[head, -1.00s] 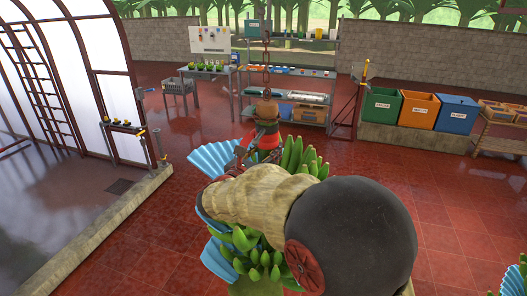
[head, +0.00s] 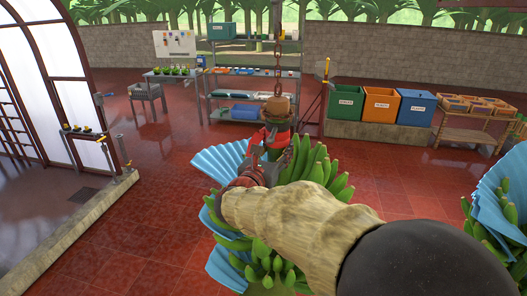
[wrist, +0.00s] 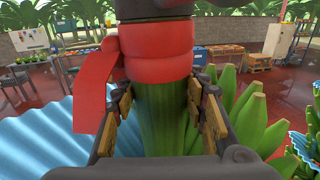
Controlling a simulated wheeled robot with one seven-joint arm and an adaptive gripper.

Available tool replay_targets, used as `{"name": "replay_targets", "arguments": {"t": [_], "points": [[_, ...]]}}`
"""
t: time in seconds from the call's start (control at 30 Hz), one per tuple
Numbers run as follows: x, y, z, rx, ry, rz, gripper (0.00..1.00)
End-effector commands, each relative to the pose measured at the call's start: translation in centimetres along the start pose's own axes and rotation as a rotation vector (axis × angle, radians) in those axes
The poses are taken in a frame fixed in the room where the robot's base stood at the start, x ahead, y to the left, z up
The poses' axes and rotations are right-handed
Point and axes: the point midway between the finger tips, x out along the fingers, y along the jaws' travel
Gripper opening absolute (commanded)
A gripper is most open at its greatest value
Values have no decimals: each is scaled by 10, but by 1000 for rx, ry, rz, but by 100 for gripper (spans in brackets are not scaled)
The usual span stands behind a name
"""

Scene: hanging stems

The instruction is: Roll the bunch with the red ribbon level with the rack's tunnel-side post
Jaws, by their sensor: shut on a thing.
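The bunch (head: 318,170) of green bananas with the red ribbon (head: 276,138) hangs from a chain (head: 277,50), partly wrapped in a pleated blue cover (head: 218,165). My gripper (head: 258,168) is shut around its stem, just below the ribbon. In the wrist view the padded fingers (wrist: 165,105) flank the green stem (wrist: 168,125), under the red ribbon (wrist: 155,60) with its hanging tail. The rack (head: 255,112) stands behind; its tunnel-side post (head: 206,85) is left of the chain in the picture. My arm hides part of the bunch.
Another blue-covered bunch (head: 492,215) hangs at the right. The tunnel (head: 45,70) and its low kerb (head: 75,215) are at left. Green, orange and blue bins (head: 382,105) and a crate table (head: 470,120) stand at the back right. Red tiled floor between is clear.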

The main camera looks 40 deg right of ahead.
Motion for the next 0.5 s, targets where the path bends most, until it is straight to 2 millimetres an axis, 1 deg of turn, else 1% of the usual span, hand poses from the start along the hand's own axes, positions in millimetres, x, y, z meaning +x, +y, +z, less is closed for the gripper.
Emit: {"name": "replay_targets", "arguments": {"t": [0.03,0.2,0.3,0.5], "points": [[1,-8,-2,6,1,0,0],[5,-25,-2,5,2,2,0],[6,-30,-1,4,2,3,0],[7,-34,-1,4,2,4,0]]}}
